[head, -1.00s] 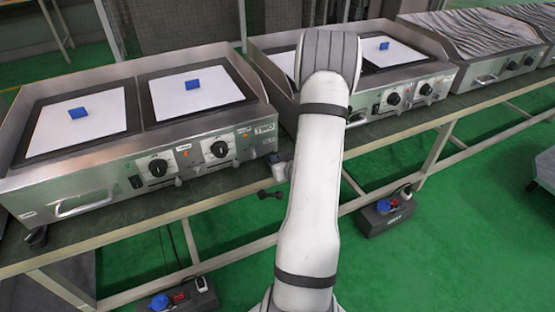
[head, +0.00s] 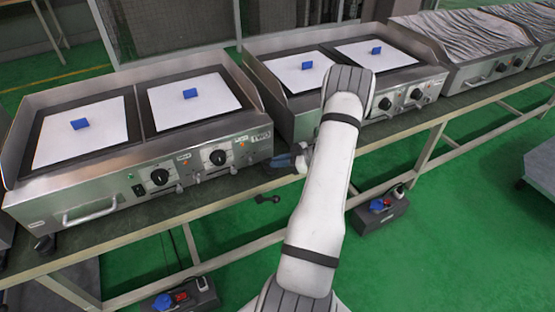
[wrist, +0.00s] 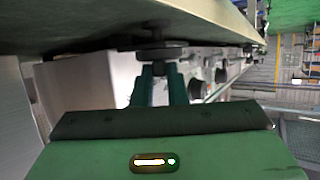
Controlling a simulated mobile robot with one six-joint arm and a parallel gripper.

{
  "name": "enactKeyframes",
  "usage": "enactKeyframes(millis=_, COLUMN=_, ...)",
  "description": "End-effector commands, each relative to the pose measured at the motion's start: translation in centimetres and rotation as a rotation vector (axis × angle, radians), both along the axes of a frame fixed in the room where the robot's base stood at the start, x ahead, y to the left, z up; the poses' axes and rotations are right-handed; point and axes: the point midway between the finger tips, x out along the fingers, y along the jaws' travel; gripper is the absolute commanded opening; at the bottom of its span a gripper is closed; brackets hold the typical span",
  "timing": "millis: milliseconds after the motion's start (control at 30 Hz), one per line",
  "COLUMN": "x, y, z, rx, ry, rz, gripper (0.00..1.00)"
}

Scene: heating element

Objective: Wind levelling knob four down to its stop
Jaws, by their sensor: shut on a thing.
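In the wrist view, a dark round levelling knob (wrist: 158,47) with a short stem sits close to the bench surface, which shows at the top of this view. My gripper (wrist: 160,70) has its two green fingers closed around the stem, just beside the wider disc. In the head view my gripper (head: 284,160) is low at the right front corner of the griddle marked TWO (head: 227,158), pointing left. The knob is hidden there by the gripper and arm. No number on the knob can be read, and its gap to a stop cannot be seen.
A second griddle (head: 405,98) stands to the right, partly behind my arm, with more griddles beyond. The bench's front edge (head: 120,236) runs below them. Boxes with blue sockets (head: 184,296) lie beneath. The green floor in front is open.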

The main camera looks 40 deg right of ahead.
Motion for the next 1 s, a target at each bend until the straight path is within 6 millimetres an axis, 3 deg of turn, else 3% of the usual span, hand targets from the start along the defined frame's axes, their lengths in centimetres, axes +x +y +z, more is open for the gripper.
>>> enactKeyframes(millis=500, x=0.94, y=-0.64, z=-0.02, rx=-0.001, ry=-0.003, rz=0.358, gripper=0.00)
enactKeyframes(millis=1000, x=1.09, y=-0.67, z=0.10, rx=0.001, ry=-0.004, rz=0.432, gripper=0.00)
